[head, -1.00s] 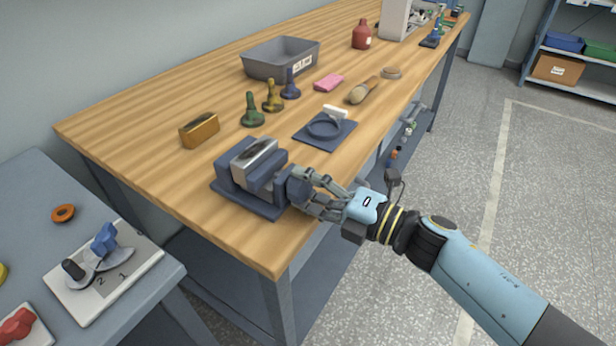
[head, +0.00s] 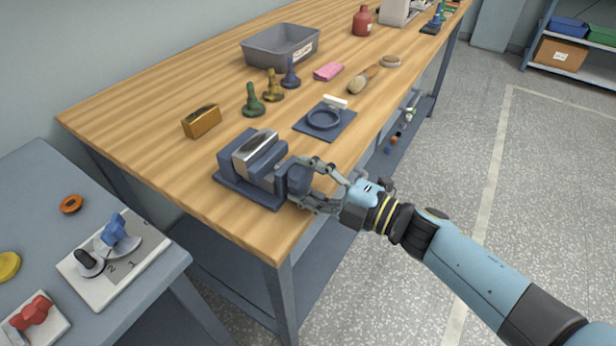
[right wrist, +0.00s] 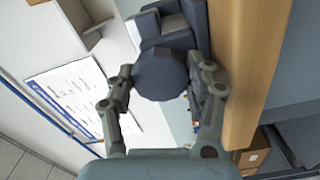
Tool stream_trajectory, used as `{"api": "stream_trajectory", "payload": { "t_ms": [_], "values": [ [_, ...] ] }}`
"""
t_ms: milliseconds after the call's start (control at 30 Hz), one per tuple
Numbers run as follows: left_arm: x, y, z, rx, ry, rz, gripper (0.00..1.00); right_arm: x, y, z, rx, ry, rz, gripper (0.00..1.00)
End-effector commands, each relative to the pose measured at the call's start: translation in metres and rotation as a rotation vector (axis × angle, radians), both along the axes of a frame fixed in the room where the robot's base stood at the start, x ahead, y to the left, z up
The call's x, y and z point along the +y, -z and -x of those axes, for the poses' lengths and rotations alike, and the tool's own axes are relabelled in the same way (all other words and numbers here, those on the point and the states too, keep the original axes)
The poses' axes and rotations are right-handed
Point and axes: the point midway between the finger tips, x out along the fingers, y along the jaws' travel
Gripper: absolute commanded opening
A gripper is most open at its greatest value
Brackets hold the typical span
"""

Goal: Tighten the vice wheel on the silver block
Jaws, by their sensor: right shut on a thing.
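The dark blue vice (head: 232,186) stands near the front edge of the wooden bench. The silver block (head: 255,147) sits between its jaws. The vice wheel (head: 297,177) is on the vice's right side; it also shows as a dark faceted knob in the right wrist view (right wrist: 160,75). My right gripper (head: 308,184) is shut on the wheel, one finger on each side of it (right wrist: 157,92). The far side of the wheel is hidden. My left gripper is not in view.
A brass block (head: 202,121), a blue stand with a ring (head: 324,119), several coloured pawn-like pieces and a grey bin (head: 281,46) are on the wooden bench (head: 150,120). A grey side table (head: 40,200) at left holds a switch plate (head: 113,262).

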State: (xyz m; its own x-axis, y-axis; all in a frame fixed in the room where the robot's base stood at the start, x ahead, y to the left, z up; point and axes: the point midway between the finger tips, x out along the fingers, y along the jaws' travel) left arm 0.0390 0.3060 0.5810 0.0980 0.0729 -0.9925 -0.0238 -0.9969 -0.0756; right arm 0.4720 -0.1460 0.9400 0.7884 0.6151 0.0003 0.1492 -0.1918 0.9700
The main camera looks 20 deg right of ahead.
Motion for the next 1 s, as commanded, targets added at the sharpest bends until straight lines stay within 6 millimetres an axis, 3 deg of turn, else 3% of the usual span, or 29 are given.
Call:
{"api": "stream_trajectory", "payload": {
  "t_ms": [167, 200, 367, 767, 1000],
  "values": [
    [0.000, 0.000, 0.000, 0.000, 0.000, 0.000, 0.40, 0.000, 0.001, 0.001, 0.002, 0.000, 0.002, 0.21],
    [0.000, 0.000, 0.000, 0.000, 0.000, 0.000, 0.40, 0.000, 0.002, 0.001, 0.002, 0.000, 0.002, 0.56],
    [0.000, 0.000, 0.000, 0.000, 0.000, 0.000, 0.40, 0.000, 0.001, 0.001, 0.002, 0.000, 0.001, 0.77],
    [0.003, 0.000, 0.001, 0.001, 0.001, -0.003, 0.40, 0.000, -0.007, 0.000, -0.001, -0.001, 0.001, 0.78],
    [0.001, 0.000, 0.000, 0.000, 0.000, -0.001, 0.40, 0.000, -0.053, 0.000, -0.009, -0.001, 0.001, 0.78]
  ]
}}
